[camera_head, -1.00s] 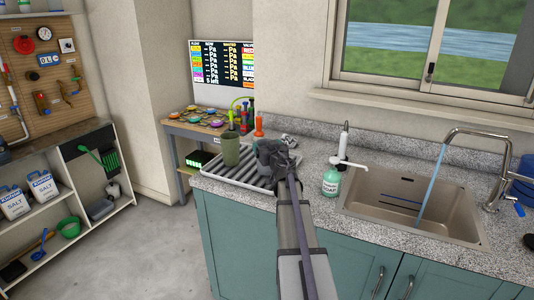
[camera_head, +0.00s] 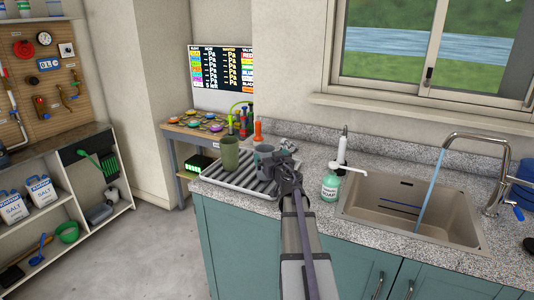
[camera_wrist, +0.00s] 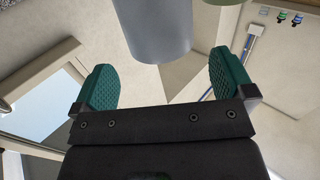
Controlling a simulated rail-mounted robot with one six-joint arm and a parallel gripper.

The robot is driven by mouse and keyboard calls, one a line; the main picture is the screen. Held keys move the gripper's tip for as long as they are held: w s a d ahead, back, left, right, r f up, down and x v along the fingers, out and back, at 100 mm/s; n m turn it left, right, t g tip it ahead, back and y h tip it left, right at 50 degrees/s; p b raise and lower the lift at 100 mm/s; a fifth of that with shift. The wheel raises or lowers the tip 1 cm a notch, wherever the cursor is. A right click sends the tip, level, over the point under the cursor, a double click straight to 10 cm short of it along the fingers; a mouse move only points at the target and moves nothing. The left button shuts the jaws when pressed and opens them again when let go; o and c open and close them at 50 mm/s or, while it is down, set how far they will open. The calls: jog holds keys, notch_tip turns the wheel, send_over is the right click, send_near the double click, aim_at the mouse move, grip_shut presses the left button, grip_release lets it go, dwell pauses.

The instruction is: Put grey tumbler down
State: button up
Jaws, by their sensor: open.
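The grey tumbler (camera_head: 263,153) stands upright on the ribbed drying tray (camera_head: 240,181) on the counter, partly hidden by my gripper in the head view. My gripper (camera_head: 277,166) is just in front of it, to its right. In the wrist view the grey tumbler (camera_wrist: 153,28) shows beyond the fingertips. My gripper (camera_wrist: 165,80) has its two green pads wide apart, with nothing between them. The tumbler looks clear of both pads.
A green tumbler (camera_head: 229,153) stands on the tray left of the grey one. A soap bottle (camera_head: 330,187) is to the right, beside the sink (camera_head: 405,205) with its running tap. An orange bottle (camera_head: 258,132) is behind the tray.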

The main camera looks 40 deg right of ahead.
jog(key=v, duration=0.7)
jog(key=s+a+f+g, duration=0.2)
jog(key=a+f+g, duration=0.25)
jog(key=a, duration=0.35)
jog(key=s+a+f+m+g, duration=0.1)
jog(key=a+f+g, duration=0.35)
jog(key=a, duration=0.45)
jog(key=s+a+f+g, duration=0.25)
jog(key=a+f, duration=0.25)
jog(key=a, duration=0.3)
jog(key=s+a+f+n+g+y, duration=0.1)
jog(key=s+a+n+g+y, duration=0.1)
jog(key=a, duration=0.5)
jog(key=s+a+f+n+g+y, duration=0.2)
jog(key=s+a+g+y, duration=0.1)
jog(key=s+a, duration=0.2)
jog(key=shift+s+a+f+n+y, duration=0.15)
jog(key=shift+s+a+n+y, duration=0.2)
jog(key=shift+a, duration=0.65)
jog(key=shift+g, duration=0.25)
notch_tip(320, 180, up, 6)
jog(key=p, duration=0.6)
jog(key=shift+w, duration=0.1)
